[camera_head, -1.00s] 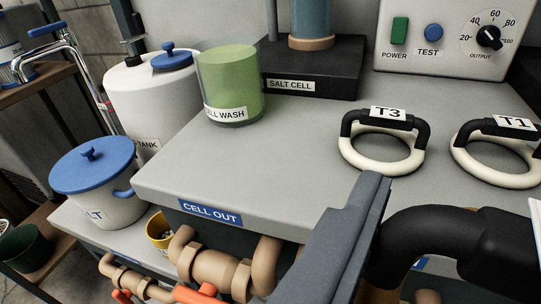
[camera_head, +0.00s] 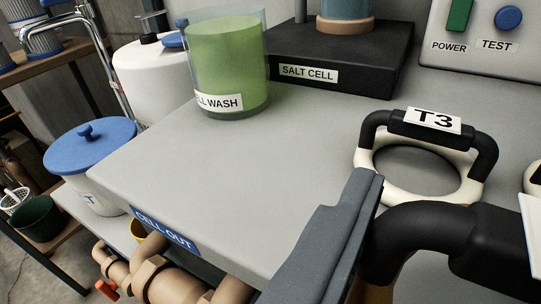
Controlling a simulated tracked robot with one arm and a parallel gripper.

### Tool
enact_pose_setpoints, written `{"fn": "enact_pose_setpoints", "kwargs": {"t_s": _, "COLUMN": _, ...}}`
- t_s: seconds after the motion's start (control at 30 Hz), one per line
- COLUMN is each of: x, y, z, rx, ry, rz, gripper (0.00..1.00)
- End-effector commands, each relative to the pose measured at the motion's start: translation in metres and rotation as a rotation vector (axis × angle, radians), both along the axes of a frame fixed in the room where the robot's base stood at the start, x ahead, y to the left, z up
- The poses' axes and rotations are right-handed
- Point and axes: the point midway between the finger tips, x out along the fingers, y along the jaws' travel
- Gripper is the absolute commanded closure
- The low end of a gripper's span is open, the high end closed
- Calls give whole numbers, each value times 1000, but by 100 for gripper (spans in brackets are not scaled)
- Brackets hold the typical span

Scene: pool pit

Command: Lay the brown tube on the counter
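My gripper (camera_head: 335,235) shows as one long grey finger at the bottom centre; its other finger is hidden. The finger lies against a black bent handle (camera_head: 440,235) with the edge of a white label at the right border. A small brown part (camera_head: 375,288) shows under this handle, seemingly the brown tube; the rest is hidden or out of frame. The handle keeps its place beside the finger as the view moves, so it is held. The grey counter (camera_head: 230,170) lies beyond and left, with a bare stretch in its middle.
A cream ring with a black handle marked T3 (camera_head: 432,119) lies on the counter just beyond my gripper. A clear cup of green liquid (camera_head: 228,65) and a black SALT CELL base (camera_head: 340,65) stand at the back. Brown pipes (camera_head: 170,280) run below the front edge.

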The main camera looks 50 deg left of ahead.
Motion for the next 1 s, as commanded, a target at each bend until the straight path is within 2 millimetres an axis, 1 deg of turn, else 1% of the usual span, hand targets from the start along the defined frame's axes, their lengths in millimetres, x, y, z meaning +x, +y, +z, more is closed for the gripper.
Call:
{"fn": "enact_pose_setpoints", "kwargs": {"t_s": 0.03, "x": 2, "y": 13, "z": -2, "rx": -1, "ry": 0, "rz": 12, "gripper": 38}}
{"fn": "enact_pose_setpoints", "kwargs": {"t_s": 0.2, "x": 9, "y": 53, "z": -7, "rx": -1, "ry": 2, "rz": 28, "gripper": 38}}
{"fn": "enact_pose_setpoints", "kwargs": {"t_s": 0.5, "x": 27, "y": 119, "z": -13, "rx": 0, "ry": 1, "rz": 34, "gripper": 38}}
{"fn": "enact_pose_setpoints", "kwargs": {"t_s": 0.6, "x": 33, "y": 136, "z": -13, "rx": 0, "ry": -2, "rz": 32, "gripper": 38}}
{"fn": "enact_pose_setpoints", "kwargs": {"t_s": 0.7, "x": 37, "y": 148, "z": -13, "rx": 1, "ry": -4, "rz": 31, "gripper": 38}}
{"fn": "enact_pose_setpoints", "kwargs": {"t_s": 0.97, "x": 41, "y": 162, "z": -16, "rx": 0, "ry": 1, "rz": 29, "gripper": 38}}
{"fn": "enact_pose_setpoints", "kwargs": {"t_s": 1.0, "x": 42, "y": 164, "z": -20, "rx": 0, "ry": 3, "rz": 29, "gripper": 38}}
